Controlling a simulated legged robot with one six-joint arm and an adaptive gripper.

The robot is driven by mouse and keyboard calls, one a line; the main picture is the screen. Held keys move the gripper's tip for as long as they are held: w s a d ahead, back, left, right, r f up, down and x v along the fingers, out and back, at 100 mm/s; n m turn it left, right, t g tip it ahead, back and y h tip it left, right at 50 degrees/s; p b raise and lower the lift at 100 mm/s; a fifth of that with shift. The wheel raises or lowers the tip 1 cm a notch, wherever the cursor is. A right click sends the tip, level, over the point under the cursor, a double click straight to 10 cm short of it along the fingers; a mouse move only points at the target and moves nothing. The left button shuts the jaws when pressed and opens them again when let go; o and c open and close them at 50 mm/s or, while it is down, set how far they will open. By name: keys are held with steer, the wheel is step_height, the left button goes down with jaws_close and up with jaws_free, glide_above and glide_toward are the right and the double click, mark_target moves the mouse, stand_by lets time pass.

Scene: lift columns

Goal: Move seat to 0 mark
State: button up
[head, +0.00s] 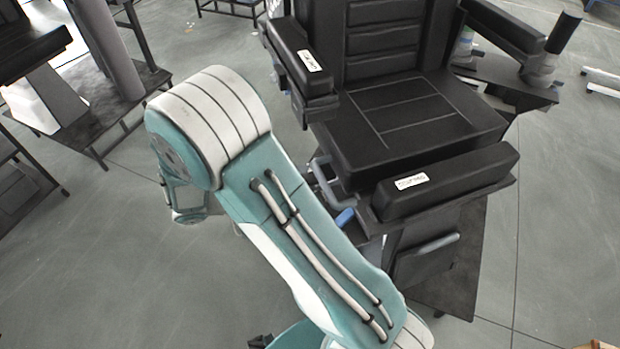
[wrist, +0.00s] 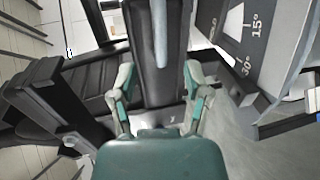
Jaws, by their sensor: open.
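The black padded seat (head: 430,115) is part of a chair at the upper right of the head view. My gripper (wrist: 159,72) is open and empty in the wrist view, its two teal-grey fingers spread apart. Beyond the fingertips is a grey-blue lever handle (wrist: 160,32) in front of a dark panel; it lines up between the fingers, and I cannot tell how far off it is. A dark angle scale (wrist: 240,52) at the upper right shows 15° and 30°; another mark there is too small to read.
Black armrests (head: 302,62) and a front pad (head: 445,184) stick out around the seat. Grey-blue handles (head: 345,217) sit low on its side. Another dark chair-like unit (head: 30,55) stands at the left. The grey floor (head: 120,270) at lower left is clear.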

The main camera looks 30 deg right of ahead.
mark_target(323, 183)
steer(key=x, duration=1.1)
steer(key=shift+a, duration=0.1)
jaws_close()
